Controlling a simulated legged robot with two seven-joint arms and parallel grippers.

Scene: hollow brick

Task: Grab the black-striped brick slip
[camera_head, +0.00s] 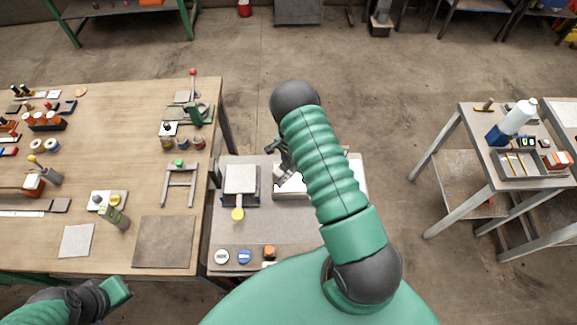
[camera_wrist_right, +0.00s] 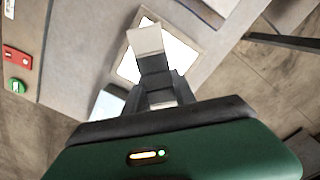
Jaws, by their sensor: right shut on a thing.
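My right gripper (camera_head: 284,168) is over the small grey table, partly hidden behind my right arm in the head view. In the right wrist view my right gripper (camera_wrist_right: 160,88) is shut on a narrow slip (camera_wrist_right: 147,40) with pale and dark bands, which I take as the black-striped brick slip. Its pale end sticks out past the fingers, over a pale-rimmed tray (camera_wrist_right: 127,67) with a bright white inside. The slip cannot be made out clearly in the head view. My left gripper (camera_head: 115,291) is at the lower left; its fingers are not clear.
The grey table (camera_head: 225,225) also bears a dark-framed pale slab (camera_head: 240,179), a yellow round thing (camera_head: 237,214) and several round pieces at its front. A crowded wooden bench (camera_head: 120,150) stands left. Another small table (camera_head: 480,150) stands right, with open floor between.

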